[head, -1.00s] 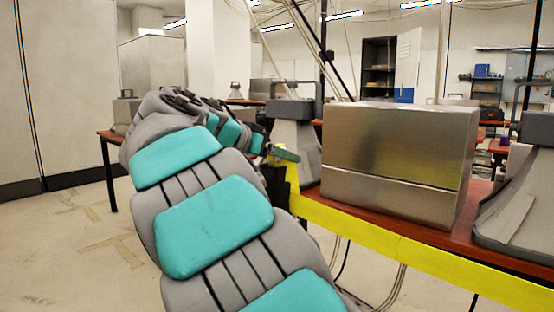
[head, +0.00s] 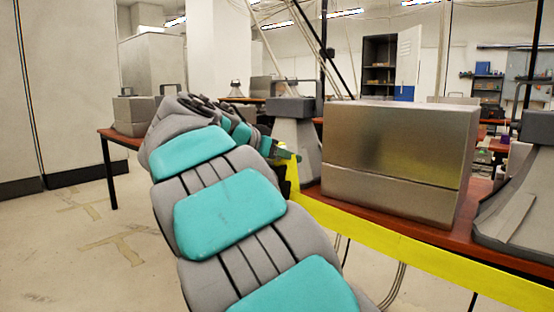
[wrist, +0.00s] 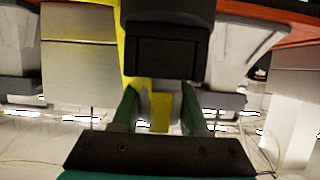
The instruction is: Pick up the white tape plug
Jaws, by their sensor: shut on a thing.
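My gripper (head: 287,156) is at the far end of my grey and teal arm, by the left end of the yellow tape (head: 400,245) in the head view. In the wrist view its two green fingers (wrist: 160,108) are closed around a small pale piece, which I take to be the white tape plug (wrist: 161,106). A yellow patch shows beside and below it between the fingers. The plug is mostly hidden in the head view, and its outline is blurred in the wrist view.
The yellow tape runs along the front of the red-brown table (head: 483,190). A large metal box (head: 395,150) and grey phone-like units (head: 295,135) stand on it. Another unit (head: 510,215) stands at right. Open floor (head: 85,240) lies at left.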

